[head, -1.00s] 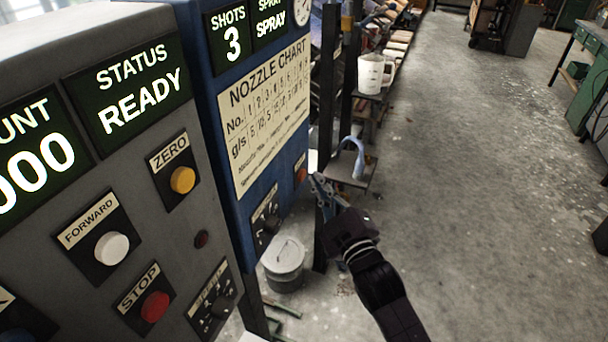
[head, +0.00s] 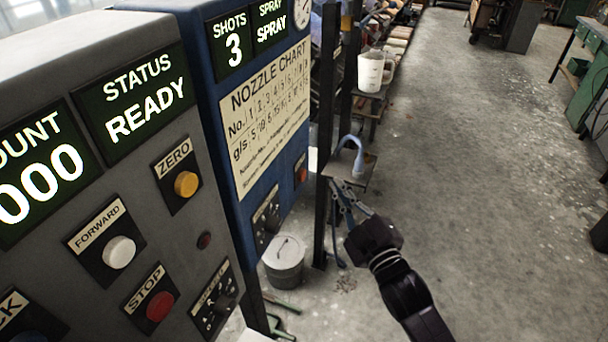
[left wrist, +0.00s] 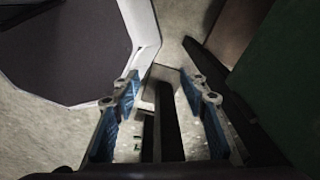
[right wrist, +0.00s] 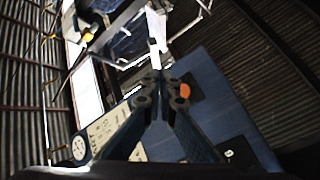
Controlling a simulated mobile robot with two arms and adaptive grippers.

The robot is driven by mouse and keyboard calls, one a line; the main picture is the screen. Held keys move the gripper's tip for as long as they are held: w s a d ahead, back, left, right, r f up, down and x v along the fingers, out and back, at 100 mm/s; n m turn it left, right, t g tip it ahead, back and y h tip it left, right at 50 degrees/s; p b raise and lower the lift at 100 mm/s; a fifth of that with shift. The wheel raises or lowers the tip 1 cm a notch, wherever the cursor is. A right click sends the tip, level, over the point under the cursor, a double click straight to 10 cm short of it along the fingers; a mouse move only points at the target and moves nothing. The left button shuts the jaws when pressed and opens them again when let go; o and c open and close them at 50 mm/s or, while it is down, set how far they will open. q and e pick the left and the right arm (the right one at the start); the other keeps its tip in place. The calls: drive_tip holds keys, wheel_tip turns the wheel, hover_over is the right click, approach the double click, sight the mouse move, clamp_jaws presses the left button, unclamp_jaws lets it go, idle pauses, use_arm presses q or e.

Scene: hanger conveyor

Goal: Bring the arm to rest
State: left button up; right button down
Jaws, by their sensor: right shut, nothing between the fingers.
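My right arm comes in from the bottom right of the head view. Its gripper (head: 342,197) is shut and empty, in front of the small shelf post and right of the blue cabinet. The right wrist view shows its fingers closed together (right wrist: 160,85), with the blue panel and an orange button behind them. My left gripper (left wrist: 162,85) shows only in the left wrist view. Its fingers stand wide apart with nothing between them.
A grey control panel (head: 218,240) and a blue nozzle-chart cabinet (head: 205,60) stand at the left. A small shelf (head: 358,178) holds a blue-handled item (head: 350,150). A white jug (head: 371,72) stands behind. A lidded bucket (head: 284,262) is on the floor.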

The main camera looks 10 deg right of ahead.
idle(0.4)
wheel_tip(320, 180, down, 25)
drive_tip(key=s+d+m+g+h, duration=0.2)
drive_tip(key=s+m+g, duration=0.1)
drive_tip(key=g, duration=0.2)
drive_tip(key=s+d+f+m+g, duration=0.1)
drive_tip(key=s+f+g, duration=0.1)
drive_tip(key=s+f, duration=0.45)
drive_tip(key=s+f+m+g, duration=0.1)
drive_tip(key=s+f+g, duration=0.15)
drive_tip(key=f, duration=0.75)
drive_tip(key=s+f+m+g, duration=0.1)
drive_tip(key=s+f+g, duration=0.1)
drive_tip(key=s+f, duration=0.5)
drive_tip(key=s+d+f+m+g, duration=0.1)
drive_tip(key=s+f, duration=0.6)
drive_tip(key=s, duration=1)
drive_tip(key=s+d+f+m+g+h, duration=0.1)
drive_tip(key=s+f+g, duration=0.4)
drive_tip(key=s, duration=0.8)
wheel_tip(320, 180, down, 3)
drive_tip(key=shift+r+m, duration=0.2)
drive_tip(key=shift+m, duration=0.5)
